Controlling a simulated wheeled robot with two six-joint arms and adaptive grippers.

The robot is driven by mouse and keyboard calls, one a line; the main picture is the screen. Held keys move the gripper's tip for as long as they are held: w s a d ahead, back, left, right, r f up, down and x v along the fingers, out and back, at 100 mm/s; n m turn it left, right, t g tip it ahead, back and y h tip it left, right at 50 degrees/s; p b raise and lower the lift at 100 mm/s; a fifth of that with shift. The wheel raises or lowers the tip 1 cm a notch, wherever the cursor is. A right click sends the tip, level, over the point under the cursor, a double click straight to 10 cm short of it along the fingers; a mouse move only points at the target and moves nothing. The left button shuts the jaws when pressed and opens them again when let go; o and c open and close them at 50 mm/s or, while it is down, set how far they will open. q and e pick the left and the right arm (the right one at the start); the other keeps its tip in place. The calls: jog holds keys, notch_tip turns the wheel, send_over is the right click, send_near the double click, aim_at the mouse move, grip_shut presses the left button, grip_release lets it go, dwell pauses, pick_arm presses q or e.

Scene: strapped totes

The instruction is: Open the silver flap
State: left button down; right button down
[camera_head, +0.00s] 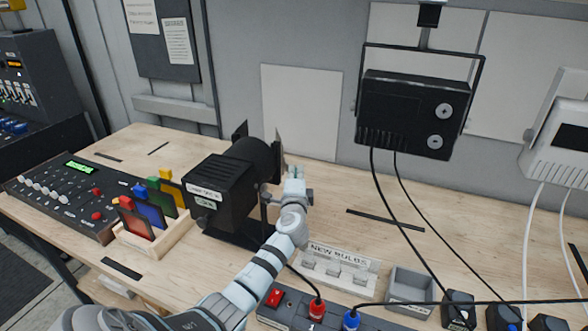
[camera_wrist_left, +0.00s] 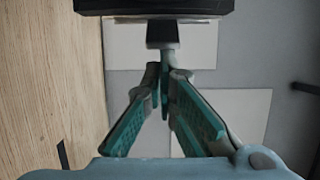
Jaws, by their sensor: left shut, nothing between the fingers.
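A black lamp (camera_head: 222,190) stands on the wooden bench in the head view, its barrel facing the wall. The silver flap (camera_head: 279,152) stands upright at the right side of the barrel's front. A darker flap (camera_head: 240,131) stands at the other side. My left gripper (camera_head: 296,172) is just right of the silver flap, close to it; I cannot tell whether they touch. In the left wrist view the left gripper's fingers (camera_wrist_left: 164,78) are shut and empty, below a dark grey piece under a black body (camera_wrist_left: 155,6). My right gripper is not in view.
A rack of coloured filters (camera_head: 150,232) and a control panel (camera_head: 62,193) lie to the left. A bulb holder (camera_head: 340,268), a grey bin (camera_head: 410,288) and a socket box with cables lie at the front. A black lamp (camera_head: 410,112) hangs at the back right.

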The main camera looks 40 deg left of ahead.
aim_at(284, 166)
pick_arm(q)
jog(key=shift+s+a+f, duration=0.1)
jog(key=shift+s+a, duration=0.4)
jog(key=shift+s, duration=0.3)
jog(key=shift+s+a, duration=0.45)
jog(key=shift+s, duration=0.3)
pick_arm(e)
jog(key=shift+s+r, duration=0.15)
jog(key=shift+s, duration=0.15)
pick_arm(q)
jog(key=shift+s+a, duration=0.1)
